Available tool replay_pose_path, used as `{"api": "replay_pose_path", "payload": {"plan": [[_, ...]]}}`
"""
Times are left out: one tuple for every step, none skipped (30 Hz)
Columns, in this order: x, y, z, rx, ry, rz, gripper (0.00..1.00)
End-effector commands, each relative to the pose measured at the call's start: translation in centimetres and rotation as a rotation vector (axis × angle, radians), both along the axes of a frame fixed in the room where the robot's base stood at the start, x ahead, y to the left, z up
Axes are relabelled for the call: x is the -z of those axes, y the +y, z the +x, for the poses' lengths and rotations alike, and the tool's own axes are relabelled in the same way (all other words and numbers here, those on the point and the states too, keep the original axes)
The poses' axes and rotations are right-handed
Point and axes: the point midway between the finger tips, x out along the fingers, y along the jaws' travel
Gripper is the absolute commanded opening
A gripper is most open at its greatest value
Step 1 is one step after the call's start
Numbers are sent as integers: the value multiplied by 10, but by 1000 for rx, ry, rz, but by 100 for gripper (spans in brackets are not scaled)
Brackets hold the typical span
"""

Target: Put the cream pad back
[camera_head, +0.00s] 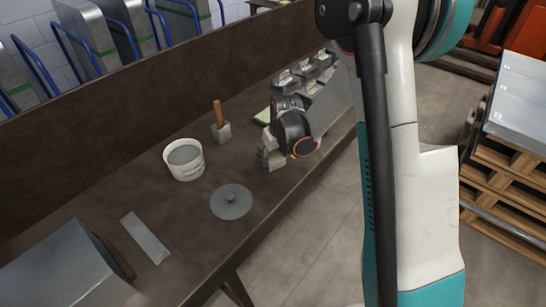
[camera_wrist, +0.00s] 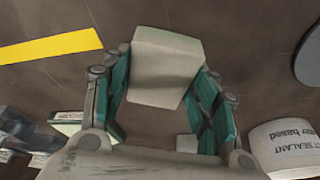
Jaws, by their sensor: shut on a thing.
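The cream pad (camera_wrist: 167,62) is a pale, thick block between the two teal fingers of my gripper (camera_wrist: 165,80) in the wrist view. My gripper is shut on it, with a finger at each side. In the head view my gripper (camera_head: 270,157) is low over the front part of the brown bench, right of the white tub. There the pad is small and mostly hidden by the fingers. I cannot tell whether the pad touches the bench.
A white sealant tub (camera_head: 186,164) and a round grey lid (camera_head: 231,203) are left of my gripper. A block with an orange handle (camera_head: 218,112) stands behind. Several grey metal pieces (camera_head: 315,70) are at the far right of the bench (camera_head: 130,190). A yellow strip (camera_wrist: 50,46) shows in the wrist view.

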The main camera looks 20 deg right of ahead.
Motion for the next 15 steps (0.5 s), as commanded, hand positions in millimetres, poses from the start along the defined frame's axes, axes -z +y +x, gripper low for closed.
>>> {"api": "replay_pose_path", "payload": {"plan": [[0, 0, 0, 0, 0, 0, 28], [-1, 0, 0, 0, 0, 0, 28], [-1, 0, 0, 0, 0, 0, 28], [-1, 0, 0, 0, 0, 0, 28], [-1, 0, 0, 0, 0, 0, 28], [-1, 0, 0, 0, 0, 0, 28], [0, 0, 0, 0, 0, 0, 28], [1, 0, 0, 0, 0, 0, 28], [2, 0, 0, 0, 0, 0, 28], [3, 0, 0, 0, 0, 0, 56], [2, 0, 0, 0, 0, 0, 63], [2, 0, 0, 0, 0, 0, 72], [2, 0, 0, 0, 0, 0, 74], [2, 0, 0, 0, 0, 0, 74], [1, 0, 0, 0, 0, 0, 74]]}}
